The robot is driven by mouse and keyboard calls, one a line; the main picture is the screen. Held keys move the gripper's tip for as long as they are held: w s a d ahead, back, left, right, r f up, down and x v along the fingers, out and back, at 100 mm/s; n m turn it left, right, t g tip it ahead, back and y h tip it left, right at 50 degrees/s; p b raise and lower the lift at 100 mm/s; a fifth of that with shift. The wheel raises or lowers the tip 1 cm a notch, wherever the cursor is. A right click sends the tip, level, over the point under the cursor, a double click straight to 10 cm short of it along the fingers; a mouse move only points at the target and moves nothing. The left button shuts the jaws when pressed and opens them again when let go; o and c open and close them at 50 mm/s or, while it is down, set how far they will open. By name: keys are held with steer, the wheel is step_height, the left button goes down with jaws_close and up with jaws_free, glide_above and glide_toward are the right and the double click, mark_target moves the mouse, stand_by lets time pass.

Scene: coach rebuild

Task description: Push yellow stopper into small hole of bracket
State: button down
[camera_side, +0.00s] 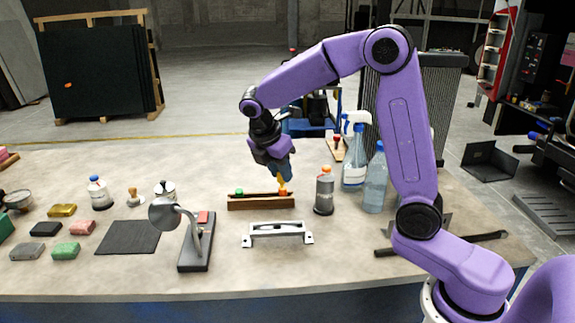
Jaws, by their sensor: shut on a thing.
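The yellow stopper (283,183) is between the fingertips of my gripper (283,177), which is shut on it and points down. The stopper is at the right part of a long wooden rack (260,204). I cannot tell whether its lower end is in the rack or just above it. The bracket (277,232), a pale metal piece with a foot at each end, lies on the table in front of the rack. A dark opening shows along its top; the small hole is too small to make out.
A green stopper (239,192) sits at the rack's left. A grey bottle with an orange cap (325,191) stands close right of the rack. A lamp-like stand (195,240) is left of the bracket. A spray bottle (354,155) and a clear bottle (375,180) stand further right.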

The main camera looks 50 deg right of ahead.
steer(key=w+a+f+m, duration=0.1)
steer(key=w+a+f, duration=0.2)
steer(key=a, duration=0.5)
step_height(320, 180, down, 6)
steer(key=shift+s, duration=0.2)
steer(key=shift+d+f, duration=0.1)
steer(key=shift+f, duration=0.75)
stand_by(2.4)
steer(key=shift+c, duration=1.8)
jaws_free()
steer(key=shift+r, duration=3)
